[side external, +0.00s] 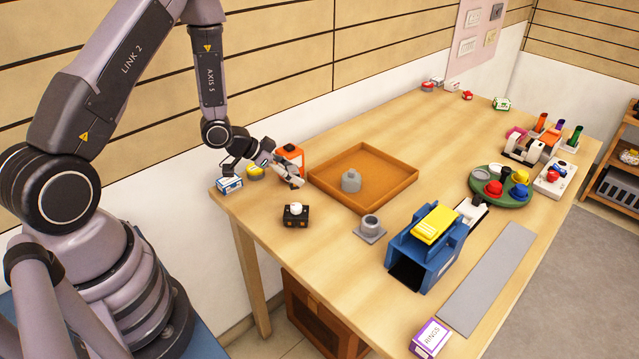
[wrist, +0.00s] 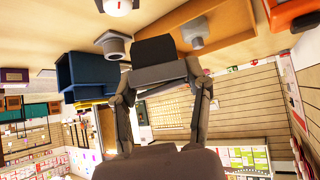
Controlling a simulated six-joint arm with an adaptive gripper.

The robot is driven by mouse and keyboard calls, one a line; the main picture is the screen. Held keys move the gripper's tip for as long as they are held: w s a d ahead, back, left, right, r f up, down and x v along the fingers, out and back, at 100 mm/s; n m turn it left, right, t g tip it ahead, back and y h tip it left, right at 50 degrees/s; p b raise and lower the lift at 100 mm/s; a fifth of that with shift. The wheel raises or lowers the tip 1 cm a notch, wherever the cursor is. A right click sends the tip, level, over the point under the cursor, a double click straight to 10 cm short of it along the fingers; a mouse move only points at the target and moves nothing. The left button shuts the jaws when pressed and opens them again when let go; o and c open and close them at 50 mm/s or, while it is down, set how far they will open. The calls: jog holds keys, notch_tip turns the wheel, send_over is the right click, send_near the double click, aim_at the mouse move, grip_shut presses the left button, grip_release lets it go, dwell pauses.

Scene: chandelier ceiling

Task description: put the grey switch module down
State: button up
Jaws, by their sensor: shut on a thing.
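My gripper (side external: 275,165) is shut on the grey switch module (side external: 290,178) and holds it at the left end of the table, beside an orange box (side external: 291,154). In the wrist view the module (wrist: 158,74) shows as a grey block with a darker part, between the two fingers of my gripper (wrist: 160,95). The module looks tilted in the side view. I cannot tell whether it touches the table or hangs just above it.
An orange-brown tray (side external: 392,193) with a grey weight-like piece (side external: 351,181) stands to the right. A black box with a white knob (side external: 295,214), a grey socket (side external: 370,229) and a blue bin (side external: 425,260) stand nearer the front. A blue-white box (side external: 229,184) lies left.

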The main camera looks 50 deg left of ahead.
jog(key=s+d+f+m+g+h, duration=0.1)
jog(key=d+m, duration=0.1)
jog(key=d, duration=0.6)
jog(key=s+d+f+m+g+h, duration=0.1)
jog(key=d+f+m+g+h, duration=0.1)
jog(key=d, duration=0.7)
jog(key=s+d+f+m+g+h, duration=0.1)
jog(key=d+m, duration=0.2)
jog(key=d, duration=0.6)
jog(key=shift+s+f+m+g, duration=0.2)
jog(key=shift+f+m+g, duration=0.1)
jog(key=shift+f+m, duration=0.1)
jog(key=shift+f, duration=2.25)
jog(key=shift+f, duration=0.1)
jog(key=o, duration=1.1)
jog(key=shift+c, duration=0.2)
